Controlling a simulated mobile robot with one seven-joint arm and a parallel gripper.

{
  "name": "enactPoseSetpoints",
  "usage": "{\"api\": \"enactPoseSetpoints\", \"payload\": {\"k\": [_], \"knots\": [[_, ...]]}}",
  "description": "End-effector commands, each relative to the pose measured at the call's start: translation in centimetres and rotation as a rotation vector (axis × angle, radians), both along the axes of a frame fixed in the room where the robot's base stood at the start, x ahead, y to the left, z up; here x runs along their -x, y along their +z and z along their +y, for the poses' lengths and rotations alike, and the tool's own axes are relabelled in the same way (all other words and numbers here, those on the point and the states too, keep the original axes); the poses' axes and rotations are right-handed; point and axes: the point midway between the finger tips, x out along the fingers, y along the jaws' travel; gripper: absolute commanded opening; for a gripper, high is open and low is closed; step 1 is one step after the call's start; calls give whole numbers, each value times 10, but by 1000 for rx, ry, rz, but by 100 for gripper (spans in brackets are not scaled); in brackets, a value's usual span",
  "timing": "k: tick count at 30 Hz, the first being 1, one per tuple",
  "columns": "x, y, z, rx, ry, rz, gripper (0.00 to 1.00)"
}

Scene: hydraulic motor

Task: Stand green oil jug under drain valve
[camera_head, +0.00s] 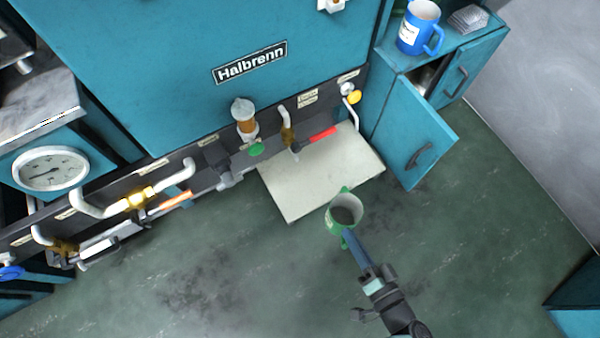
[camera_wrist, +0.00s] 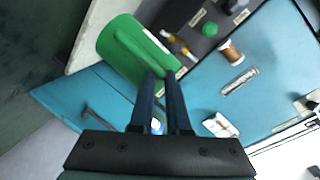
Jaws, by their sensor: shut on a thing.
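The green jug (camera_head: 333,222) is held out over the floor at the near edge of a pale slab (camera_head: 300,195). Its open mouth faces up toward the head camera. My gripper (camera_head: 347,236) is shut on its near side, apparently on the handle. In the wrist view the jug (camera_wrist: 122,48) lies beyond my gripper's fingertips (camera_wrist: 160,74). A valve with a red lever (camera_head: 320,135) and a brass body (camera_head: 288,136) sits on the machine above the slab's back edge. The labels are too small to read, so I cannot confirm it is the drain valve.
A teal cabinet with an open door (camera_head: 415,145) stands right of the slab, a blue mug (camera_head: 420,27) on top. Other valves, with an orange lever (camera_head: 176,202) and a white lever (camera_head: 97,249), line the machine at left. The green floor (camera_head: 230,275) in front is clear.

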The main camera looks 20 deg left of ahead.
Motion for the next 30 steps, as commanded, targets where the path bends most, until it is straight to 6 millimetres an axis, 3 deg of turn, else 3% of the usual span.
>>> {"api": "enactPoseSetpoints", "payload": {"k": [1, 5, 10, 18, 30], "knots": [[0, -28, 0, 0, 15, -3, 0], [0, -58, 7, 1, 54, -3, 0], [-18, -84, 40, 2, 94, -1, 0], [-59, -93, 97, 1, 109, -4, 0], [-90, -91, 136, 0, 108, -4, 0]]}}
